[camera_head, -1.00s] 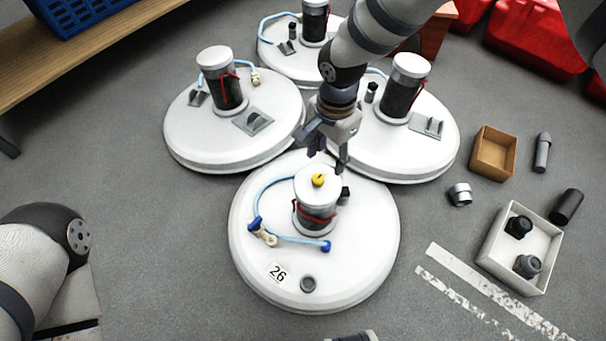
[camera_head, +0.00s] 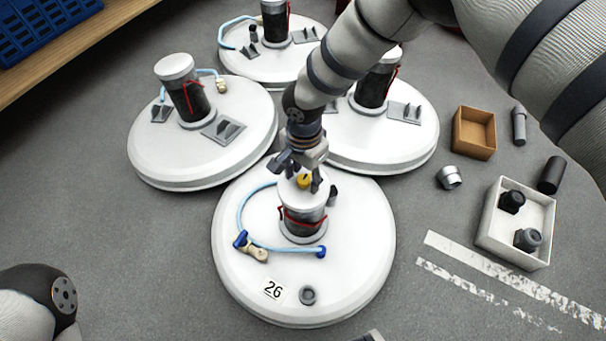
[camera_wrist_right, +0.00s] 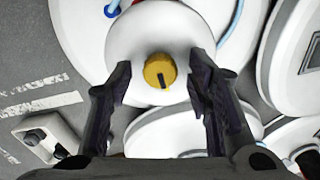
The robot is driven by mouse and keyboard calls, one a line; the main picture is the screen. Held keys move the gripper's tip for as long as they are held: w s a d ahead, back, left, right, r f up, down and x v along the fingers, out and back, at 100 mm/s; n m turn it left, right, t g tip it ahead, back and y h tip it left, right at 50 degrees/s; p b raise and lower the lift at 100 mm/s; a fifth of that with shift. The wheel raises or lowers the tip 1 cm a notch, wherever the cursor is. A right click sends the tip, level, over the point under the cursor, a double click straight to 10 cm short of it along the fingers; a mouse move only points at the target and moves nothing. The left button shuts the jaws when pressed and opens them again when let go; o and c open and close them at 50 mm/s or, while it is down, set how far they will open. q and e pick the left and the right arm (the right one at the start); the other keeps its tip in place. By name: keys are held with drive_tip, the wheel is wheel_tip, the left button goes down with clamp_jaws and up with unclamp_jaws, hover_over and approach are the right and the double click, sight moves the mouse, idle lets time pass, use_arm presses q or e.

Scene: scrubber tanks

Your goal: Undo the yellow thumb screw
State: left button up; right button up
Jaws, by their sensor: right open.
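The yellow thumb screw (camera_head: 304,181) sits on top of the white cap of the canister (camera_head: 302,220) on the front tank, number 26 (camera_head: 235,280). My right gripper (camera_head: 302,180) is at the cap from above. Its fingers (camera_wrist_right: 157,80) are open, one on each side of the screw and apart from it, with nothing between them but the screw in view.
Other white tanks with canisters stand behind, close to my right arm. A blue hose (camera_head: 280,247) lies on the front tank. A white box (camera_head: 487,233) with dark fittings, a brown box (camera_head: 474,153) and loose parts lie on the floor at right.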

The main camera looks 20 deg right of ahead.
drive_tip(key=shift+c, duration=0.2)
clamp_jaws()
